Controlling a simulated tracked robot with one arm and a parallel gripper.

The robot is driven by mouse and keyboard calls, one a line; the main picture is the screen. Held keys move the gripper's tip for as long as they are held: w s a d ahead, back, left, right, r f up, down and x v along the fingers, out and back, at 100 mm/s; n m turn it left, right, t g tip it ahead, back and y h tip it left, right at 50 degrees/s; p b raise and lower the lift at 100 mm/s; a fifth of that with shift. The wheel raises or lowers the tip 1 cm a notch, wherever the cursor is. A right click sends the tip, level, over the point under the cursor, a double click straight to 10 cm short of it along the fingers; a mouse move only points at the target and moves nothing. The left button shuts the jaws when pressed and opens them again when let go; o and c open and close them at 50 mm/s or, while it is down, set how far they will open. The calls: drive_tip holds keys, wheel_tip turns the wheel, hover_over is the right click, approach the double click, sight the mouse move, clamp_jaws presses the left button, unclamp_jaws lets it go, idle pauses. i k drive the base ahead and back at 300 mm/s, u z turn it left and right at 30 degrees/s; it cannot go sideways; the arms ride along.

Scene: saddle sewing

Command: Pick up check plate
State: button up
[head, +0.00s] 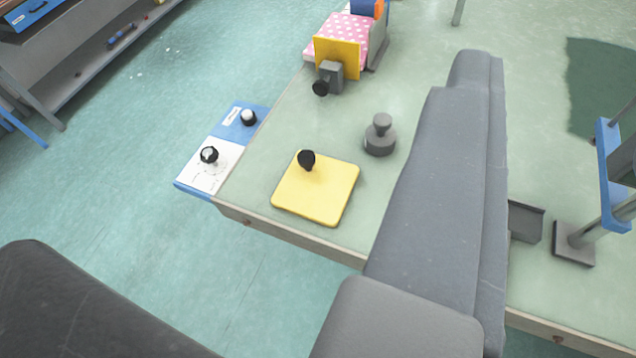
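A flat yellow square plate (318,192) with a black knob lies on the pale green table near its front edge; it looks like the check plate. My gripper (478,62) appears to be the far end of the long grey body reaching up the right-centre of the picture. It is to the right of the yellow plate and apart from it in the picture. Separate fingertips cannot be made out, so its opening is unclear. Nothing is seen held.
A grey knobbed weight (380,138) stands right of the plate. A blue and white panel (222,150) with knobs adjoins the table's left edge. An upright yellow piece (338,57) and a pink dotted block (345,28) stand behind. A blue upright fixture (610,175) is at right.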

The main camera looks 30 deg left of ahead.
sight(316, 188)
drive_tip(key=u, duration=2.5)
drive_tip(key=k, duration=0.8)
drive_tip(key=z, duration=1.8)
drive_tip(key=i, duration=1)
drive_tip(key=z, duration=0.05)
